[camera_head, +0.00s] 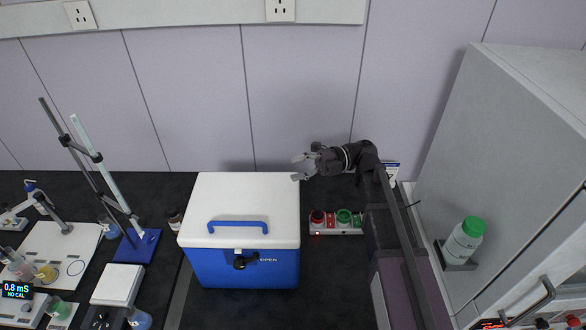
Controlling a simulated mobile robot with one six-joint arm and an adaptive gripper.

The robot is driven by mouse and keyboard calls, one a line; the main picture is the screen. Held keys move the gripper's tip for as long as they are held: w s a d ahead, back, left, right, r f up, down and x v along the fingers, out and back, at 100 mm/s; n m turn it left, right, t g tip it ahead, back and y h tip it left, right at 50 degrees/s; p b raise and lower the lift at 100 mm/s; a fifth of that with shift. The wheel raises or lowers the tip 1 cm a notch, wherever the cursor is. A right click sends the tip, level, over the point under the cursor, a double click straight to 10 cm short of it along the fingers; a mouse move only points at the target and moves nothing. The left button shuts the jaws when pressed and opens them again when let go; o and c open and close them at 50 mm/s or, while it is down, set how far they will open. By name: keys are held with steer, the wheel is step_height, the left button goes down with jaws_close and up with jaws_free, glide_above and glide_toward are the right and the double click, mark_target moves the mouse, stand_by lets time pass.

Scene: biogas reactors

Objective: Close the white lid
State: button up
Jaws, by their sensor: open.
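The white lid (268,192) lies flat on top of the blue cooler box (245,270). It looks shut, with no gap visible along its front edge. My gripper (296,167) is open and empty near the lid's back right corner. Its fingers point left, and I cannot tell whether they touch the lid. My arm reaches in from the right.
A block with red and green buttons (336,222) stands right of the box. A green-capped bottle (464,240) is farther right beside a large grey cabinet (515,130). A blue-based stand (137,245) and lab equipment fill the left.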

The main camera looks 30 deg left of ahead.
steer(key=shift+w+d+r, duration=0.3)
steer(key=shift+w+d, duration=0.5)
steer(key=shift+d, duration=0.05)
stand_by(0.5)
